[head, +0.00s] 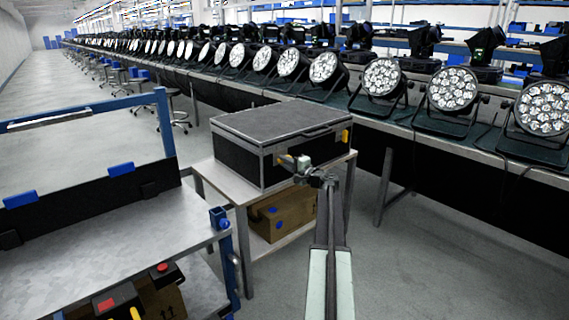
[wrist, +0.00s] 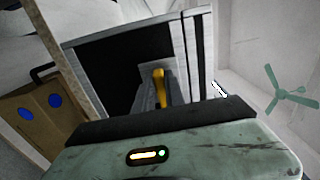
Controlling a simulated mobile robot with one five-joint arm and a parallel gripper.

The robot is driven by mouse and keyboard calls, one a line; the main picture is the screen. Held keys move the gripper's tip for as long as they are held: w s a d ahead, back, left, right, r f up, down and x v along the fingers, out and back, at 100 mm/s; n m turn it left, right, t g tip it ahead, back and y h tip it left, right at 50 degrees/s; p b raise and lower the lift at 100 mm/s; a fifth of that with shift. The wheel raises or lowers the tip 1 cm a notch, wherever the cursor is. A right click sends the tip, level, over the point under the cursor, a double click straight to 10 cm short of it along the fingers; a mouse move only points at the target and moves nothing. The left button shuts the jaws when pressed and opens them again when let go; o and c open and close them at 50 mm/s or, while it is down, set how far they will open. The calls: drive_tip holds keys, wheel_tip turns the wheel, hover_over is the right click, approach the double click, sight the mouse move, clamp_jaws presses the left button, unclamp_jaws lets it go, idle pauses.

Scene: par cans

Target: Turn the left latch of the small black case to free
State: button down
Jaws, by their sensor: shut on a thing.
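The small black case (head: 262,140) with grey metal edges lies closed on a small table. Its front face carries two yellow latches. The left latch (head: 284,161) is at my gripper (head: 298,165), which reaches in from the front. The right latch (head: 345,135) is clear of the gripper. In the wrist view the left latch (wrist: 159,82) stands out from the case's front face, and my gripper (wrist: 162,98) is shut on it. The fingertips are partly hidden behind the gripper's body, and the latch's exact turn is hard to judge.
The small table (head: 240,194) has a cardboard box (head: 283,215) on its lower shelf. A metal workbench (head: 90,250) with blue posts stands at front left. A long bench with several round stage lights (head: 383,78) runs behind and right. Floor at front right is free.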

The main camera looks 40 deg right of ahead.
drive_tip(key=c, duration=1.4)
unclamp_jaws()
drive_tip(key=s, duration=0.7)
drive_tip(key=shift+s+a, duration=0.3)
drive_tip(key=shift+s, duration=0.1)
drive_tip(key=shift+f, duration=0.1)
